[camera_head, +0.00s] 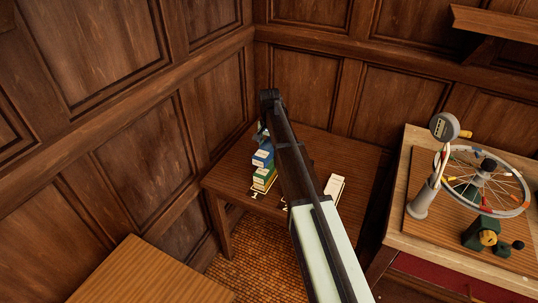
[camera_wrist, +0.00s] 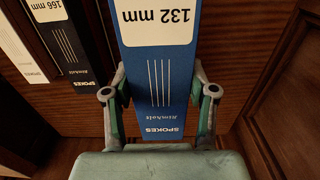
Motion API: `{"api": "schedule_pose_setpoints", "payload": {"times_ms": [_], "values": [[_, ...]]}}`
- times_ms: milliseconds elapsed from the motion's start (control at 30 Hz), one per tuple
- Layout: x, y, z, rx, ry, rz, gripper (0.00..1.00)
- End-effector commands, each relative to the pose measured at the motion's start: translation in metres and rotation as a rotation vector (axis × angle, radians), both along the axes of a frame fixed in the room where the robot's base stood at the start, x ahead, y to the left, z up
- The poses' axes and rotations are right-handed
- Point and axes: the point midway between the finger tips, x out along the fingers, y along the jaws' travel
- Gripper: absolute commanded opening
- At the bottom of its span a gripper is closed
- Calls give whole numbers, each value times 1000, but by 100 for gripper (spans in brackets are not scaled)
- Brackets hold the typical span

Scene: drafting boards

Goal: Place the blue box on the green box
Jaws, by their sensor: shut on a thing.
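The blue box (camera_wrist: 160,75) has a white "132 mm" label and fills the space between the two fingers of my gripper (camera_wrist: 158,105) in the wrist view. The fingers are shut on its sides. In the head view the blue box (camera_head: 263,157) shows left of my arm, just above the green box (camera_head: 264,175) at the left of the small table. I cannot tell whether the two touch. My gripper in the head view (camera_head: 261,134) is largely hidden by my arm. The green box does not show in the wrist view.
A white box (camera_head: 335,187) lies on the small wooden table (camera_head: 228,183), right of my arm. A black "166 mm" box (camera_wrist: 65,45) and a white box (camera_wrist: 20,45) show in the wrist view. A bench at right holds a spoked wheel (camera_head: 484,180). Panelled walls stand close behind.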

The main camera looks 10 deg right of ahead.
Motion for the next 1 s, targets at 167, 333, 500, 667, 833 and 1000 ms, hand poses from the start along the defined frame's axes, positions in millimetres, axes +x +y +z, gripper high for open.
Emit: {"api": "schedule_pose_setpoints", "payload": {"times_ms": [167, 333, 500, 667, 833, 1000], "values": [[0, 0, -10, 0, -1, 0, 11], [0, 0, -25, 0, 1, 0, 11], [0, 0, -47, 0, 1, 0, 11], [0, 0, -53, 0, -1, 0, 11], [0, 0, -53, 0, -1, 0, 11], [0, 0, -55, 0, 0, 0, 78]]}}
